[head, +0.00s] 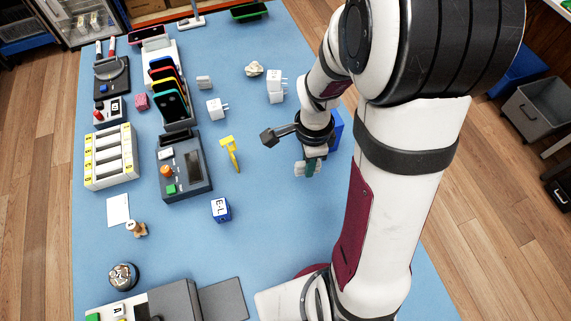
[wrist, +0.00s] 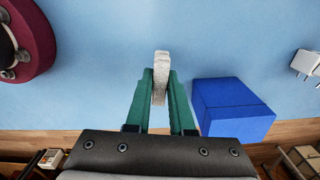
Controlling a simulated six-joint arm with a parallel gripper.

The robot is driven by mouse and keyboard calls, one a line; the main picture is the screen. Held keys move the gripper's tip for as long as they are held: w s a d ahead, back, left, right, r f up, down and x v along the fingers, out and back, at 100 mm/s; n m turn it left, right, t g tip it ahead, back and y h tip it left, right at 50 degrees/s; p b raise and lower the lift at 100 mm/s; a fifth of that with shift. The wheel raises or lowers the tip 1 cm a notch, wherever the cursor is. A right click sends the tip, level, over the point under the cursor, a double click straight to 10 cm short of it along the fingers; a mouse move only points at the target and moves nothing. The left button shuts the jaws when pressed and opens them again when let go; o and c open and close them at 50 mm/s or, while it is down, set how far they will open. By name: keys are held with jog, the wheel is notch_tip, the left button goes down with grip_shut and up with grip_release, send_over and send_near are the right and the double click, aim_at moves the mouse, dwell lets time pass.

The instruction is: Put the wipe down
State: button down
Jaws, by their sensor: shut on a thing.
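My gripper (head: 309,168) is over the right part of the blue table mat (head: 270,230). In the wrist view its two green fingers are shut on a pale grey-white wipe (wrist: 161,72), which sticks out a little past the fingertips. The wipe shows as a small pale patch at the fingers in the head view (head: 299,169). The mat lies beyond the fingers in the wrist view; I cannot tell whether the wipe touches it.
A blue block (wrist: 232,106) stands just right of the fingers in the wrist view. White plug adapters (head: 217,108), a crumpled white piece (head: 254,69), a yellow tool (head: 231,153) and a labelled blue cube (head: 221,209) lie left of my arm. Mat between cube and gripper is clear.

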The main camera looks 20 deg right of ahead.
jog(key=w+d+r+n, duration=0.2)
jog(key=w+d+r, duration=0.1)
jog(key=d+r, duration=1.2)
jog(key=w+a+f, duration=0.4)
jog(key=w, duration=0.1)
jog(key=w+a+f, duration=0.2)
jog(key=w, duration=0.1)
jog(key=shift+f, duration=0.15)
jog(key=f, duration=0.4)
jog(key=shift+w+a+f, duration=0.1)
jog(key=shift+w+a, duration=0.05)
jog(key=shift+w, duration=0.05)
jog(key=shift+f, duration=0.1)
jog(key=c, duration=0.8)
grip_release()
